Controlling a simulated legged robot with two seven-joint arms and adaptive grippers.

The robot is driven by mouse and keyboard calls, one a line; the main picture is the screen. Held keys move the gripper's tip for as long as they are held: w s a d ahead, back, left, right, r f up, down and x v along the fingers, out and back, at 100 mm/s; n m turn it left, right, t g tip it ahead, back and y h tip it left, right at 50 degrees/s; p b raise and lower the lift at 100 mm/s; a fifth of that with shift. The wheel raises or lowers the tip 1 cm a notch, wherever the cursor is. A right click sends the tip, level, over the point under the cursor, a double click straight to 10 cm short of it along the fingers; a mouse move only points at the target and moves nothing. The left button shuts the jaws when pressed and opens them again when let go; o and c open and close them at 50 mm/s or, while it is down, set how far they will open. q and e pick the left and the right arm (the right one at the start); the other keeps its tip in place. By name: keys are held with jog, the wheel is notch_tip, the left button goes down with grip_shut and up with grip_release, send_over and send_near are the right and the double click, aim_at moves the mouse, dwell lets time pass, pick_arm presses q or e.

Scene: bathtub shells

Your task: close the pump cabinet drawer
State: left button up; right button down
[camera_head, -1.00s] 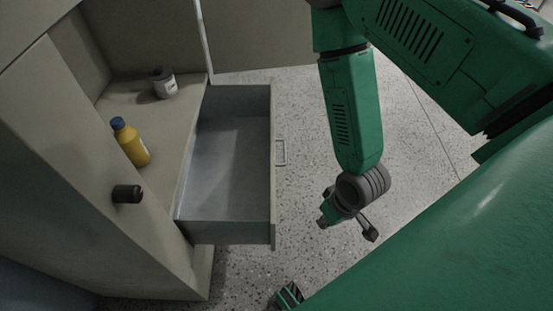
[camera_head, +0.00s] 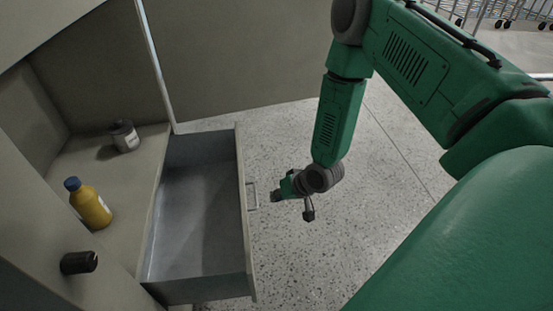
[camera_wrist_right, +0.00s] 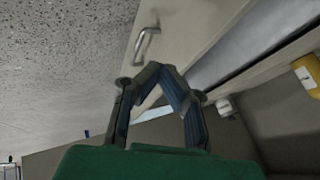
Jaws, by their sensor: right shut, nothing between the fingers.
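The pump cabinet drawer (camera_head: 196,215) is pulled out of the beige cabinet (camera_head: 105,268) and looks empty inside. Its front panel (camera_head: 243,200) faces right and carries a small metal handle (camera_head: 252,196). The handle also shows in the right wrist view (camera_wrist_right: 146,42), beyond the fingertips. My right gripper (camera_head: 275,197) is shut and empty, a little right of the handle, with a visible gap in the head view. In the right wrist view the fingertips (camera_wrist_right: 158,70) meet in front of the drawer front. My left gripper is not in view.
A yellow bottle with a blue cap (camera_head: 89,204) and a grey-white jar (camera_head: 124,136) stand on the cabinet's shelf. A dark knob (camera_head: 79,262) sticks out at the lower left. Speckled floor (camera_head: 310,240) is clear right of the drawer. Wire carts (camera_head: 500,12) stand far back.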

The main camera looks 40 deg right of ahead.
jog(key=w+a+f+b, duration=0.2)
jog(key=w+a+f, duration=0.2)
jog(key=w+a, duration=0.1)
jog(key=shift+w+f, duration=0.2)
jog(key=shift+f, duration=0.1)
